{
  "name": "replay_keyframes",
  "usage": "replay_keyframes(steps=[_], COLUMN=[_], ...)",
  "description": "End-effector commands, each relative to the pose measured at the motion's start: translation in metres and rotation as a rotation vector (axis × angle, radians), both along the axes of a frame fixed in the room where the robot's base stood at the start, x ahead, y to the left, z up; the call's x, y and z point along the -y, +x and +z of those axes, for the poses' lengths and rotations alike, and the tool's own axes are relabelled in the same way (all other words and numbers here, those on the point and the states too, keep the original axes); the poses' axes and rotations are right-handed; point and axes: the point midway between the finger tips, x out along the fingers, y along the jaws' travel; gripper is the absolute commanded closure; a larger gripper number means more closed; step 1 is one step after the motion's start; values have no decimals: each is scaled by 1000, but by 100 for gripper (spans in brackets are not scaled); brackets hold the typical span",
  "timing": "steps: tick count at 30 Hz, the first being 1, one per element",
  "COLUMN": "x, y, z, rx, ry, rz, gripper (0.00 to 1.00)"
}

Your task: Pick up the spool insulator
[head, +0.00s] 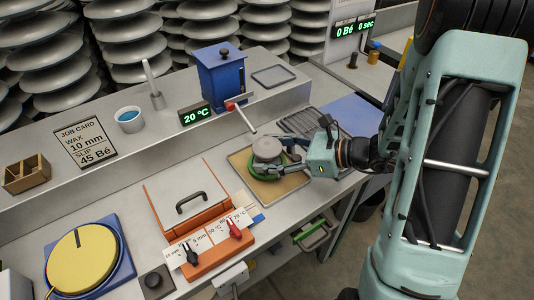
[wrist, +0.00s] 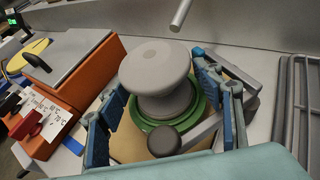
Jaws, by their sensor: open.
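The spool insulator (wrist: 155,77) is a grey spool with wide round flanges. It stands upright on a green round base (wrist: 188,116) over a tan mat. In the head view the insulator (head: 267,148) sits right of the orange box. My gripper (head: 283,158) is low at the mat. In the wrist view my gripper (wrist: 168,112) is open, with blue-padded fingers on the left and right sides of the spool. I cannot tell whether either finger touches it. A dark round knob on a grey arm (wrist: 165,141) lies close in front of the spool.
An orange box with a grey lid (head: 187,198) and levers stands left of the mat. A blue container (head: 220,80) and a red-tipped rod (head: 240,115) are behind. A wire rack (head: 300,122) lies behind right. Stacked grey discs fill the back.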

Motion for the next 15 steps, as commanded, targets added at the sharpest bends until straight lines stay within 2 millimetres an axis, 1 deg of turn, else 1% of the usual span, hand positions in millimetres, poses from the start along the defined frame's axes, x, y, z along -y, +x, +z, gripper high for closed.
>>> replay_keyframes(steps=[1, 3, 10, 11, 15], x=[-5, -9, -10, -10, -9], y=[2, 3, 4, 4, 4], z=[-3, -4, -4, -4, -4], rx=[0, 0, 0, 0, 0], ry=[0, -1, -1, -1, -1], rz=[1, 0, -1, -1, -1], gripper=[40, 40, 40, 42, 57])
